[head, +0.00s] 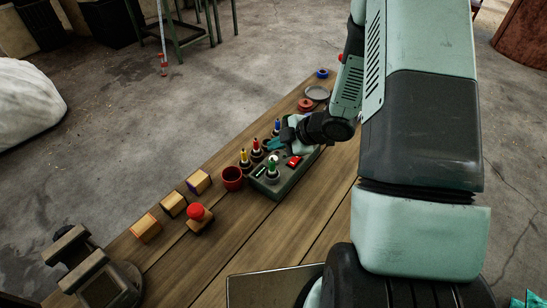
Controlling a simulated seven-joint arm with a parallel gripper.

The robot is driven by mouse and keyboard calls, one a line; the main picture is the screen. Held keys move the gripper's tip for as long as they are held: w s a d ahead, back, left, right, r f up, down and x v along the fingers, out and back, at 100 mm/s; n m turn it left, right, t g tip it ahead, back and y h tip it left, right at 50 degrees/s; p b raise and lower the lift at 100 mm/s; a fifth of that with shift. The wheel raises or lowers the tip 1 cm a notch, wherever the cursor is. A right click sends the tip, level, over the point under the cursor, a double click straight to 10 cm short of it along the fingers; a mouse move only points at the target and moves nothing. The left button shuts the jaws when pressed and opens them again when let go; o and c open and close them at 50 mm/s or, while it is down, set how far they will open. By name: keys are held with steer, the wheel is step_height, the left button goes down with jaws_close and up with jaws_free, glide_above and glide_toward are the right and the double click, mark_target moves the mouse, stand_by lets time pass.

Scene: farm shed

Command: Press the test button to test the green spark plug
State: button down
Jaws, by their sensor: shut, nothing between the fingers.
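The green spark plug (272,167) stands upright at the near end of a dark green tester box (283,186) on the bench. A small red part (294,161), perhaps the test button, shows on the box's top to the right of the plug. A red round knob (196,212) on a small wooden block sits apart, nearer and to the left. My gripper (274,144) is shut and empty, low over the far part of the box, beyond the green plug. It hides part of the box top, and I cannot tell whether it touches anything.
Yellow (244,158), red (257,149) and blue (277,128) plugs stand along the box's left side. A red cup (232,179) and wooden blocks (173,204) lie nearer. Red rings (306,104) and a grey dish (317,93) are beyond. The near bench middle (240,235) is clear.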

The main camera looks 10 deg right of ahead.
steer(key=shift+f, duration=0.95)
steer(key=shift+f, duration=0.1)
stand_by(1.3)
steer(key=shift+f, duration=0.35)
steer(key=shift+f, duration=0.4)
stand_by(0.6)
steer(key=shift+r, duration=0.85)
steer(key=shift+r, duration=0.1)
steer(key=shift+r, duration=2.4)
